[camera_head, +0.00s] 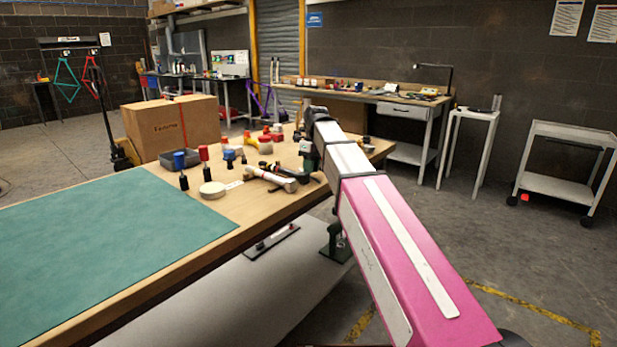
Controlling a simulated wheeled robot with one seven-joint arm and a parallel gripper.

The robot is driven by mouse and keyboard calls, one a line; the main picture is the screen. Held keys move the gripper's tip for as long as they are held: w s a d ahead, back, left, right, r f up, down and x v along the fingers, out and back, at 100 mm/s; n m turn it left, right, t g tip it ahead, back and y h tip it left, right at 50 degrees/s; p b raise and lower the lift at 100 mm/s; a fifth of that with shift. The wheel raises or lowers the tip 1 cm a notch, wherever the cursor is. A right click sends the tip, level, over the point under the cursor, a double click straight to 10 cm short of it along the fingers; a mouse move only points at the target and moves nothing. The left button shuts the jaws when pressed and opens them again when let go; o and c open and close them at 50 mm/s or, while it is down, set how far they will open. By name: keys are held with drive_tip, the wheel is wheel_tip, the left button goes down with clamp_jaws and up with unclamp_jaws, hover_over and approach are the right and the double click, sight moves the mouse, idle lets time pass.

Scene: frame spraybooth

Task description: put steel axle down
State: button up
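My pink and white arm reaches from the bottom right towards the far end of the wooden workbench (228,207). My gripper (312,122) is at the arm's dark far end, above or beside the bench's right edge. Its fingers cannot be made out, so I cannot see whether it is open or shut, or whether it holds anything. I cannot pick out a steel axle for certain; it may be hidden behind the arm or too small to tell among the bench items.
A green mat (105,240) covers the bench's near left and is bare. A mallet (270,179), a cream roll (212,189), a grey bin (180,159) and several capped bottles crowd the far part. A cardboard box (170,127) stands behind. A white stand (471,115) and trolley (562,187) are right.

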drive_tip(key=shift+s+a+f, duration=0.1)
drive_tip(key=shift+s+f, duration=0.1)
drive_tip(key=shift+f, duration=1)
clamp_jaws()
drive_tip(key=shift+r, duration=0.15)
